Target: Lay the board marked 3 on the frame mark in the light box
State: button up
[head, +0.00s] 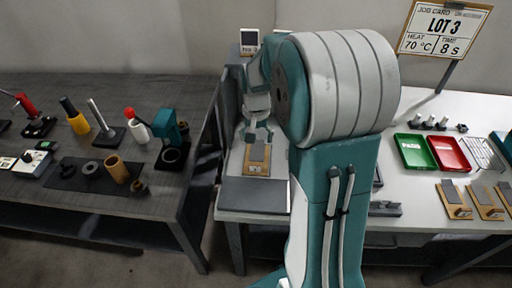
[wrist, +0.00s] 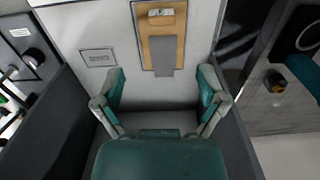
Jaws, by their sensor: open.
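A wooden board with a grey strip (head: 256,154) lies flat on the pale floor of the light box (head: 236,160), left of my arm. It also shows in the wrist view (wrist: 182,38), just beyond the fingertips, with a thin dark outline close around it. I cannot read a number on it. The frame mark cannot be told clearly from this outline. My gripper (head: 257,131) is over the far part of the board in the head view.
Several similar boards (head: 455,210) lie on the white table at right. Behind them are a green tray (head: 413,152), a red tray (head: 449,154) and a wire rack (head: 483,154). A LOT 3 job card (head: 443,28) stands behind. A dark bench (head: 60,205) with tools is at left.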

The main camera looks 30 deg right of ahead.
jog(key=s+a+r+n+t, duration=0.2)
jog(key=s+a+r, duration=0.4)
jog(key=s, duration=0.3)
jog(key=s+a+r+n+t, duration=0.3)
jog(key=s+a+r, duration=0.3)
jog(key=s, duration=0.4)
jog(key=shift+a+r+n+t, duration=0.35)
jog(key=shift+r+n, duration=0.2)
jog(key=shift+n, duration=0.35)
jog(key=shift+s+d, duration=0.1)
jog(key=shift+d, duration=0.05)
